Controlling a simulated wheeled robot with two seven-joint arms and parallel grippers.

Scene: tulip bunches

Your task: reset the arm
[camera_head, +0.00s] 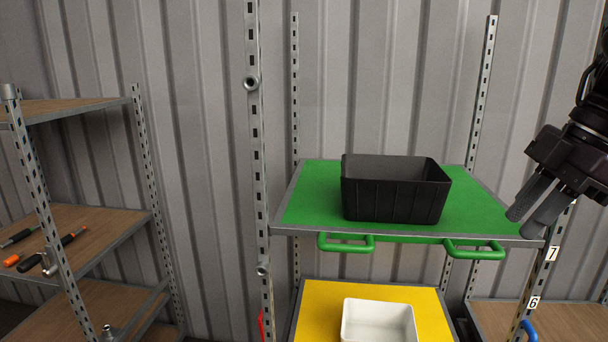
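My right gripper (522,224) is at the right edge of the head view, black with two grey fingers pointing down and left. Its fingertips show in front of the right front corner of the green shelf (308,205). The fingers lie close together in the picture, and I cannot tell whether they are open or shut. No object shows between them. My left gripper is not in view.
A black bin (392,202) stands on the green shelf. Below is a yellow shelf (320,310) with a white bin (378,322). Slotted posts (257,150) frame the rack. Wooden shelves with tools (45,250) stand at the left. Open space lies above the green shelf.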

